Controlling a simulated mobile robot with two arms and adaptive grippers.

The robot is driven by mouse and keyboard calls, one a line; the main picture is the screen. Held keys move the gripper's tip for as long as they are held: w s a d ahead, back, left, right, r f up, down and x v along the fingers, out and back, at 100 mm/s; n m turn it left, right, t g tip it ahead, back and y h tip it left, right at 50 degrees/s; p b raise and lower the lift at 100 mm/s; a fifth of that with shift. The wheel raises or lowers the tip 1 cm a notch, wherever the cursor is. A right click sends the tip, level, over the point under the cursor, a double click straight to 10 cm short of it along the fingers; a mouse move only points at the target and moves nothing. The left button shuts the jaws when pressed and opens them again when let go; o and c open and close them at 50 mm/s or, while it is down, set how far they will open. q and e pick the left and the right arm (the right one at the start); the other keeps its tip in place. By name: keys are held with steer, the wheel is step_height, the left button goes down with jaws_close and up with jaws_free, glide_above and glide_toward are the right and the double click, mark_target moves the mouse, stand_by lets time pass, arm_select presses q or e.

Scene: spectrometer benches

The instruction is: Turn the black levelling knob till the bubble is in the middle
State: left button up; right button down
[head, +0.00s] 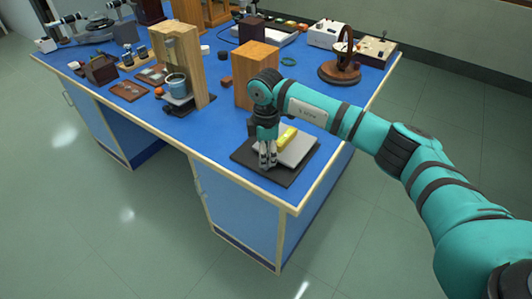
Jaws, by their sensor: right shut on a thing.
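A black square base (284,178) lies on the blue bench near its front right corner. A light grey plate (301,150) sits over it, with a yellow level (288,136) on top. The bubble is too small to make out. My right gripper (267,164) points down at the front left edge of the plate, its fingers closed together. It is shut on the black levelling knob, which the fingers hide. My left gripper is out of view.
A wooden block (255,75) stands just behind the base. A tall wooden stand (185,65) with a blue-grey mug (177,84) is to the left. A round brown instrument (340,72) stands at the back right. The bench top in front of the stand is clear.

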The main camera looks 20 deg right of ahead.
steer(key=c, duration=1.1)
jaws_free()
steer(key=shift+o, duration=0.2)
step_height(320, 180, up, 12)
